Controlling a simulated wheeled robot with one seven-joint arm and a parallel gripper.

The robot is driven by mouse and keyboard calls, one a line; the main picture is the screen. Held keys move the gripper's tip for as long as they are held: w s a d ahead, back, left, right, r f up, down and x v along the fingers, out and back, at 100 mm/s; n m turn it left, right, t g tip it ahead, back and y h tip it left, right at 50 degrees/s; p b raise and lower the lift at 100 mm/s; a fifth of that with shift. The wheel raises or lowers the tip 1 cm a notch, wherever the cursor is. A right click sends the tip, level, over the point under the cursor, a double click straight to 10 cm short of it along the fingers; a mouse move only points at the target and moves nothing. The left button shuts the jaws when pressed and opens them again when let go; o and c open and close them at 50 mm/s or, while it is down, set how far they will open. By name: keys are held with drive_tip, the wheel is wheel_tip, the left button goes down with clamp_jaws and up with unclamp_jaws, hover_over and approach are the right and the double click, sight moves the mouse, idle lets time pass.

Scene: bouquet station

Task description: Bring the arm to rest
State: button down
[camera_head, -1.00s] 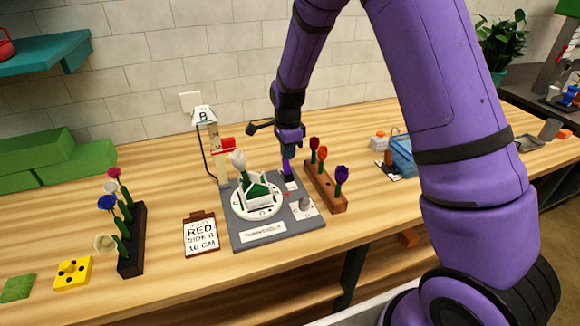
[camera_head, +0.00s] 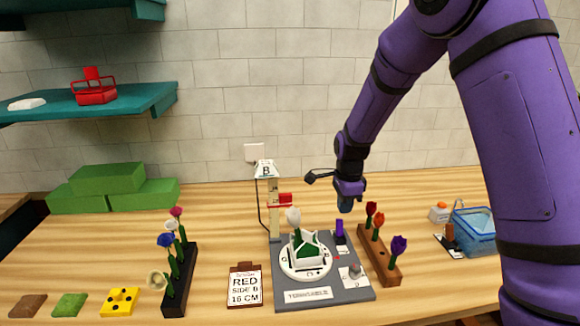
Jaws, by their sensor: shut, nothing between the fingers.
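My purple arm reaches in from the upper right. My gripper (camera_head: 346,207) is shut and empty. It points down in the air above the back right of the grey turntable base (camera_head: 330,291). Its fingertips are small and dark here. A small purple piece (camera_head: 339,228) with a dark lower part stands on the base just below and left of the gripper, apart from it. The round white turntable (camera_head: 288,270) holds a green block in a white holder, with a white flower (camera_head: 293,217) upright in it.
A post marked B (camera_head: 272,205) stands behind the turntable. A wooden rack of flowers (camera_head: 381,265) is at its right, a black rack (camera_head: 180,282) further left. A card reading RED, SIDE B, 16 CM (camera_head: 245,287) lies between. A blue basket (camera_head: 474,232) stands right.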

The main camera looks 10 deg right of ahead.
drive_tip(key=s+d+r+n+t, duration=0.15)
drive_tip(key=s+r+n, duration=0.25)
drive_tip(key=s+r, duration=0.45)
drive_tip(key=s+d+r+n+t, duration=0.1)
drive_tip(key=s+d+r+n, duration=0.35)
drive_tip(key=r, duration=0.75)
drive_tip(key=s+r+n+t, duration=0.1)
drive_tip(key=s+n, duration=0.3)
drive_tip(key=s, duration=0.6)
drive_tip(key=s+r+n+t, duration=0.1)
drive_tip(key=s+r+n, duration=0.3)
drive_tip(key=s, duration=0.6)
drive_tip(key=shift+s+d+r+n+t, duration=0.3)
drive_tip(key=shift+s+d+n+t, duration=0.1)
drive_tip(key=shift+n, duration=0.25)
